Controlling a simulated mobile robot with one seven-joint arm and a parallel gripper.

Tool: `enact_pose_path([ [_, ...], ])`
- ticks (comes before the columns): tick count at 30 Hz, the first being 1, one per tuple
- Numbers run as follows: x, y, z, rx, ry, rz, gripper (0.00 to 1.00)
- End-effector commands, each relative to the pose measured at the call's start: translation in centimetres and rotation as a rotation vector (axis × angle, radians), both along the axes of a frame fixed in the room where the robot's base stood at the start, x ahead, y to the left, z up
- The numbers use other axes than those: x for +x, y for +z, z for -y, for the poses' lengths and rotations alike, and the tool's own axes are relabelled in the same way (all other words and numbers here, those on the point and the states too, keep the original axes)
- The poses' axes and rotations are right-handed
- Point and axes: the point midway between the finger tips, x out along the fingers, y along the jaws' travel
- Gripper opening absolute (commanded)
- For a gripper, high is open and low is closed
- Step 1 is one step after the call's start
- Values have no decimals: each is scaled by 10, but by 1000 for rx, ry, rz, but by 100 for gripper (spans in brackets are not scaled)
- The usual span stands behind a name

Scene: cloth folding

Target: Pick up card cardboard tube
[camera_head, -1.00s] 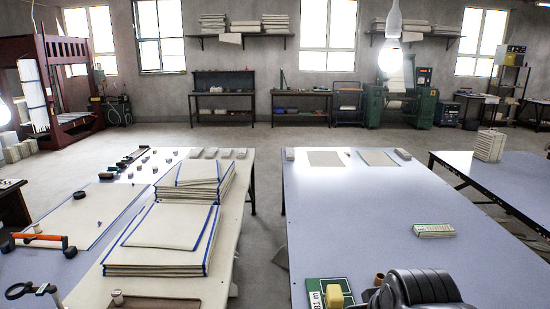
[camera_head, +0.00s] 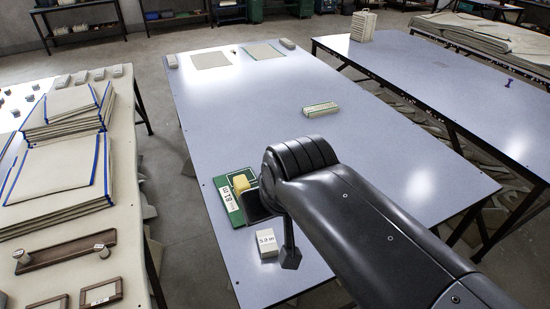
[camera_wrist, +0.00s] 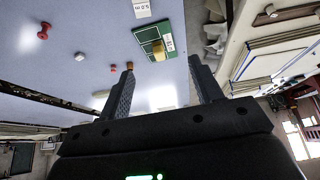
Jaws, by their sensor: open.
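My gripper (camera_wrist: 161,64) is open in the wrist view, with its two dark fingers apart and nothing held between them. A small brown cylinder (camera_wrist: 130,65), which looks like the cardboard tube, stands on the pale blue table (camera_wrist: 85,25) by the tip of the left-hand finger. I cannot tell whether finger and cylinder touch. In the head view my dark arm covers that part of the table, and I cannot make the tube out there. A green board (camera_head: 237,206) with a yellow block (camera_head: 241,184) lies beside my arm.
A white labelled block (camera_head: 267,243) sits near the table's front edge. Folded cloth stacks (camera_head: 67,168) and wooden frames (camera_head: 66,252) lie on the left table.

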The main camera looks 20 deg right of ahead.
Motion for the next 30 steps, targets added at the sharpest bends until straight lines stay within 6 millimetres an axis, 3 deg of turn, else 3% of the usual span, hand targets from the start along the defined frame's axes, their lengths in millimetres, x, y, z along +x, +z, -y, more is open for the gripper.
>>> enact_pose_path([
  [5,4,2,1,6,-5,-2,59],
  [10,32,10,6,50,-51,-21,59],
  [20,131,18,34,162,-232,-70,59],
  [30,236,-9,76,217,-436,-111,59],
])
